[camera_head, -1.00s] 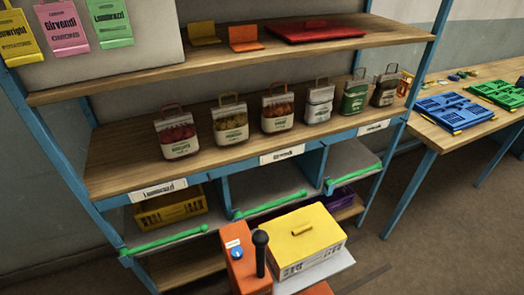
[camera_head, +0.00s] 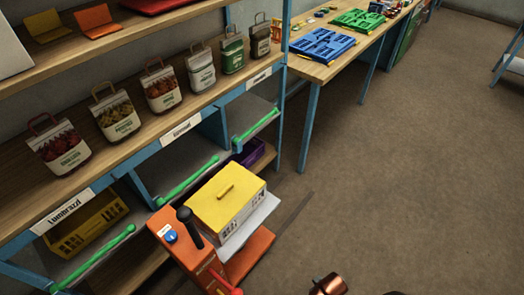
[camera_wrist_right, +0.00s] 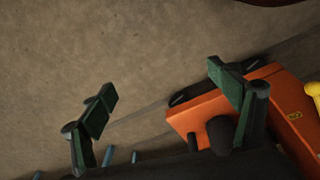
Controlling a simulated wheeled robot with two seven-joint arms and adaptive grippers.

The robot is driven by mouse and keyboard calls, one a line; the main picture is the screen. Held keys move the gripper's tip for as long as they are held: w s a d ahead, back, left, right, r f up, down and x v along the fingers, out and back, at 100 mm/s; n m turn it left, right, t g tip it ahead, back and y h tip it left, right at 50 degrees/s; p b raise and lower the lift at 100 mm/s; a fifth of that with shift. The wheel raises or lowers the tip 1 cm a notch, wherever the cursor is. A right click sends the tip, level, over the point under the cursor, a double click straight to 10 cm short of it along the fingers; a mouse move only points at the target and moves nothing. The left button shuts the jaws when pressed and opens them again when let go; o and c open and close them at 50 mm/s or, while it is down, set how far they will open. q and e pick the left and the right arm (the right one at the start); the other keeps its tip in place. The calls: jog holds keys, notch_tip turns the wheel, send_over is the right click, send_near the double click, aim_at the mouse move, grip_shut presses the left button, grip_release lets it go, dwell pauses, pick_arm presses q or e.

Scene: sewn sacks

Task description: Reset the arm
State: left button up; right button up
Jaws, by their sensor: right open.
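My right gripper (camera_wrist_right: 165,108) shows in the right wrist view with its two dark green fingers spread wide and nothing between them. Beyond it lie the bare brown floor and an orange machine part (camera_wrist_right: 275,100), which shows behind and beside the right finger. In the head view, a copper-coloured and black piece of my own arm shows at the bottom edge, and no fingertips are visible there. My left gripper is in neither view.
A shelf unit (camera_head: 150,150) with a row of sewn sacks (camera_head: 160,90) stands at left. An orange cart (camera_head: 250,255) carries a yellow-lidded box (camera_head: 225,195). A table (camera_head: 318,70) with blue and green trays stands behind. The floor (camera_head: 420,150) at right is clear.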

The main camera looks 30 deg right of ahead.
jog(key=s+f+p, duration=0.3)
jog(key=s+f, duration=0.1)
jog(key=f, duration=0.6)
pick_arm(q)
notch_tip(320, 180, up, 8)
jog(key=p, duration=0.5)
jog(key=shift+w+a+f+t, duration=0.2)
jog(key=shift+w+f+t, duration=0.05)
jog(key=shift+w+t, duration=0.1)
pick_arm(e)
jog(key=s+f, duration=0.6)
jog(key=s, duration=0.3)
jog(key=s+f+n+g, duration=0.1)
jog(key=s+f, duration=0.5)
jog(key=s, duration=0.4)
jog(key=shift+a+f, duration=0.2)
jog(key=shift+a, duration=0.25)
